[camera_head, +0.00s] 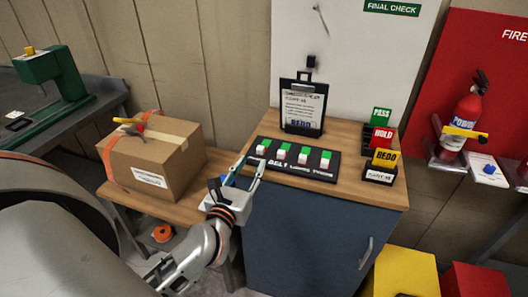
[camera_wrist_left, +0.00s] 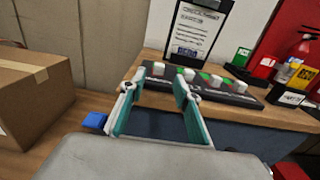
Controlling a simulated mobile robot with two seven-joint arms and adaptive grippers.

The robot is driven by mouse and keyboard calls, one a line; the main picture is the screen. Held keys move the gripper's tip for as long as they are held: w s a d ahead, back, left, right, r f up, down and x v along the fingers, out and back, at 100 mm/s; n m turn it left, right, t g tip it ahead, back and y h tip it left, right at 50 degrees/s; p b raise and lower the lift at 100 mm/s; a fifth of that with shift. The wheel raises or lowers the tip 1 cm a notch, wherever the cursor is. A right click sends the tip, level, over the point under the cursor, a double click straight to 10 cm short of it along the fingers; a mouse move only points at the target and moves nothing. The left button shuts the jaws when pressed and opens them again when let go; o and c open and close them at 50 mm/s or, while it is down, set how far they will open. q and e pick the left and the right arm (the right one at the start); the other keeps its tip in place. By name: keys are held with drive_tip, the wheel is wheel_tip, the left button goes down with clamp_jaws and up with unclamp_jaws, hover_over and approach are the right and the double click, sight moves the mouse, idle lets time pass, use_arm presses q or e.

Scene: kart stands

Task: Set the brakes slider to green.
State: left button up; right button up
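A black slider panel (camera_head: 326,175) lies on the wooden top of the blue cabinet. The leftmost slider (camera_head: 263,147) is close to my left gripper (camera_head: 252,160). That gripper is open and empty, at the panel's front left corner. In the left wrist view its two fingers (camera_wrist_left: 161,74) are spread, with the panel (camera_wrist_left: 222,93) beyond and to the right. Part of the printed label row is hidden or too small to read. My right gripper is not in view.
A clipboard (camera_head: 302,106) stands behind the panel. A card rack (camera_head: 380,175) with PASS, HOLD and REDO cards stands to its right. A cardboard box (camera_head: 160,165) sits on a lower bench at left. A fire extinguisher (camera_head: 466,115) is at far right.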

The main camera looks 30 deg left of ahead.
sight(259, 150)
use_arm(q)
drive_tip(key=p+x, duration=0.1)
drive_tip(key=x, duration=0.6)
drive_tip(key=shift+w, duration=0.25)
clamp_jaws()
